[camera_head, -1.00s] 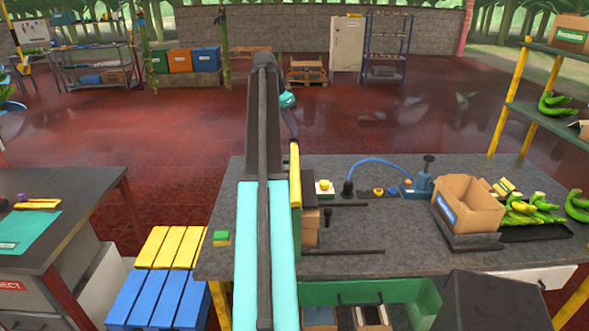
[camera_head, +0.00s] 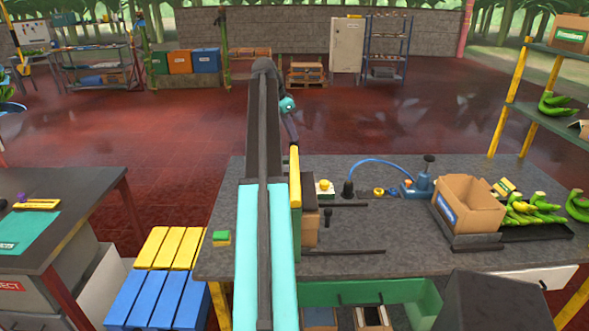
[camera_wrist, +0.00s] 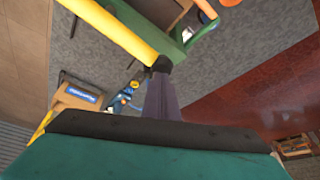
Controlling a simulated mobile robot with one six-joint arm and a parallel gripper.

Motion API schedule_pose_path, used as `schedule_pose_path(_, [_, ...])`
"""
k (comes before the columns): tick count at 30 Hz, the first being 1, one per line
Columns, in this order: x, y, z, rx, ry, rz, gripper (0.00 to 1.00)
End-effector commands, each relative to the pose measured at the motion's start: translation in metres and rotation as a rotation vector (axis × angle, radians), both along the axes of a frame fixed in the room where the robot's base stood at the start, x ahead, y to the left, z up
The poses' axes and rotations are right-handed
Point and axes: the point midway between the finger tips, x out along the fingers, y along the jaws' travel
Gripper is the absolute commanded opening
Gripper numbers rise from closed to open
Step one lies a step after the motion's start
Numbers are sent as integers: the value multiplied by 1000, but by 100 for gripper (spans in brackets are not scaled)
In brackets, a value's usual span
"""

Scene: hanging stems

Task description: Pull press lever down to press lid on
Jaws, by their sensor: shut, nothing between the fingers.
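The press lever (camera_head: 294,177) is a yellow bar beside a green press frame (camera_head: 296,222), just right of my arm in the head view. In the wrist view the lever (camera_wrist: 112,30) slants in from the upper left and ends in a dark tip. My gripper (camera_head: 292,138) is at the lever's upper end. In the wrist view my gripper's shut fingers (camera_wrist: 160,92) reach the dark tip and seem to touch it. A cardboard box (camera_head: 311,230) stands at the press, partly hidden. A dark plate (camera_head: 309,190) shows above it; I cannot tell whether it is the lid.
An open carton (camera_head: 468,204) and bananas (camera_head: 530,210) are at the bench's right. A blue tool with a hose (camera_head: 420,187) stands behind. Dark rails (camera_head: 343,252) lie right of the press. Open floor lies beyond the bench.

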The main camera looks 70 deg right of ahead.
Motion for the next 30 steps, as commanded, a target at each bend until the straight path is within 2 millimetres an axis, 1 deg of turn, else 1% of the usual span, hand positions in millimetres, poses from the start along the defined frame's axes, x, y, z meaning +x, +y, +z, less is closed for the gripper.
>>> schedule_pose_path(15, [0,0,-11,0,0,0,0])
schedule_pose_path(30, [0,0,-11,1,-1,0,0])
